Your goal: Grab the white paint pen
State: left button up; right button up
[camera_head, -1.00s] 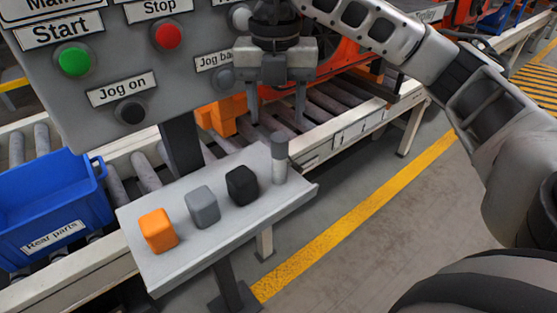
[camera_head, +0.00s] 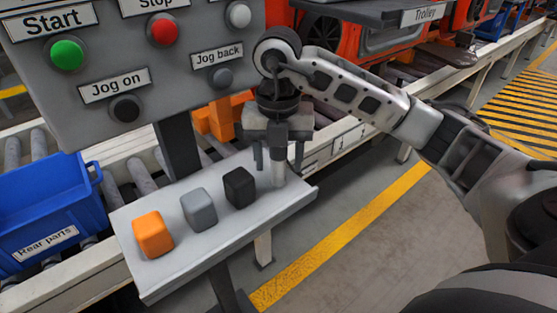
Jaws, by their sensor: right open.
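The white paint pen (camera_head: 278,173) stands upright near the right end of the small grey shelf, to the right of the black block. It is a pale cylinder with a darker grey upper part. My right gripper (camera_head: 279,164) points down over it and is open, with one finger to each side of the pen's upper part in the picture. I cannot tell whether the fingers touch it. The top of the pen is hidden by the gripper. My left gripper is not in view.
The shelf (camera_head: 180,268) also bears an orange block (camera_head: 153,235), a grey block (camera_head: 199,209) and a black block (camera_head: 239,187). A control panel (camera_head: 190,100) with buttons rises behind it. A blue bin (camera_head: 45,205) is at left. Floor is clear at right.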

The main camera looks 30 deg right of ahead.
jog(key=c, duration=1)
jog(key=shift+r, duration=0.1)
jog(key=shift+c, duration=0.2)
